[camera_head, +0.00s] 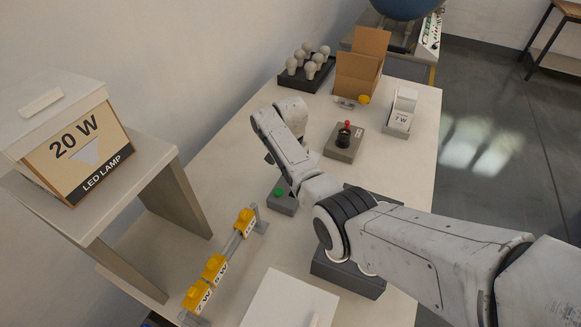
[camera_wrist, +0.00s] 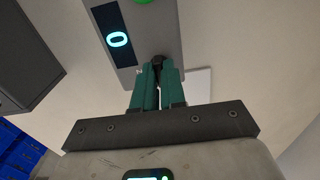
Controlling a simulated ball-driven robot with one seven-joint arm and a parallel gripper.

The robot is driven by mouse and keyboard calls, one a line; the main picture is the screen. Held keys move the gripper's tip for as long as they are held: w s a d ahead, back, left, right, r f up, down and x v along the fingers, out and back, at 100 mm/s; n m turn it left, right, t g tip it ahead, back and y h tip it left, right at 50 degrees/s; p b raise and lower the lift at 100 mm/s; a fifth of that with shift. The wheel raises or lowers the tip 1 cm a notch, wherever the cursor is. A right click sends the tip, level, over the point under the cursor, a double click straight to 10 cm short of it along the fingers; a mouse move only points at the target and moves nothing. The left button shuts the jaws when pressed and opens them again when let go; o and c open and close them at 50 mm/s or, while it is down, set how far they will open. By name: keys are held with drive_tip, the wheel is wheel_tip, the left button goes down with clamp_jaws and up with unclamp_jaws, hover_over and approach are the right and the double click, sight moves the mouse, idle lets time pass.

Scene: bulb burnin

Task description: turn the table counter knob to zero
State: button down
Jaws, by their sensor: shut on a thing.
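The table counter is a small grey box (camera_head: 276,204) with a green button (camera_head: 280,192), near the middle of the table in the head view. In the wrist view its grey face (camera_wrist: 165,28) fills the top, with a lit "0" on a dark display (camera_wrist: 117,40) and part of the green button (camera_wrist: 143,1). The black knob (camera_wrist: 158,60) sits at the counter's near edge. My gripper (camera_wrist: 158,72) has its teal fingers closed around the knob. In the head view my arm hides the knob and most of the gripper.
A rail with yellow tagged holders (camera_head: 214,267) stands left of the arm. A grey box with a black and red knob (camera_head: 344,140), an open carton (camera_head: 358,70) and a tray of bulbs (camera_head: 306,76) are farther back. A shelf with a 20 W lamp box (camera_head: 85,160) stands left.

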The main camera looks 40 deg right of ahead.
drive_tip(key=shift+w+r, duration=0.1)
drive_tip(key=c, duration=1.2)
unclamp_jaws()
wheel_tip(320, 180, up, 11)
drive_tip(key=shift+b, duration=0.45)
drive_tip(key=shift+f, duration=0.2)
